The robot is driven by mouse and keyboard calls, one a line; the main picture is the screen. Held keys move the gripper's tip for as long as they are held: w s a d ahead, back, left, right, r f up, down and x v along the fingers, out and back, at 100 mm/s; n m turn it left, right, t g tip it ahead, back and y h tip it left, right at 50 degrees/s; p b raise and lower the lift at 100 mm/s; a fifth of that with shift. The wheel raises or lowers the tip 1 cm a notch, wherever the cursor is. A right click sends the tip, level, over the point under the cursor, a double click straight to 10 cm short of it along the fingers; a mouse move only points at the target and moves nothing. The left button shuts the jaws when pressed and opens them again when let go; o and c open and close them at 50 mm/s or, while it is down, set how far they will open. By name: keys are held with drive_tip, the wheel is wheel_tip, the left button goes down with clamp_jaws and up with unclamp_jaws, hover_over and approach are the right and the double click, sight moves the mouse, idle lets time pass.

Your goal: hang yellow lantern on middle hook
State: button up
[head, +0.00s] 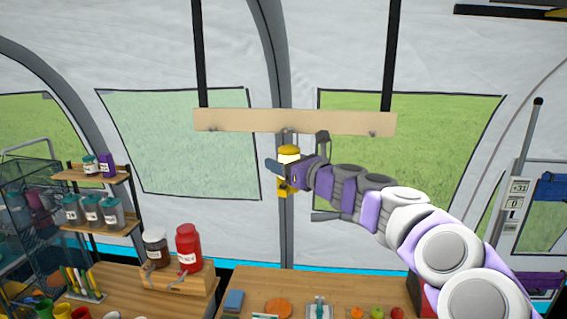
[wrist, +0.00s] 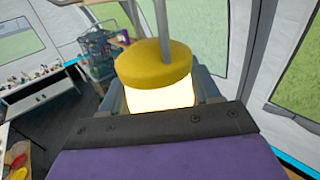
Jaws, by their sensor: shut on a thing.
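The yellow lantern (head: 288,151) has a yellow cap, a pale glowing body and a yellow base. My gripper (head: 283,173) is shut on it and holds it upright just below the wooden hook board (head: 250,119). In the wrist view the lantern's cap (wrist: 153,64) and lit body fill the middle, and its handle rises out of the top of the picture. The board hangs on two black straps. Small hooks show near its left end (head: 213,128) and right end (head: 373,133). The middle hook is too small or hidden to make out, and I cannot tell whether the handle touches it.
A shelf of jars (head: 95,220) stands at left. The space around the board is open, with the tent wall behind.

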drive_tip(key=o, duration=1.5)
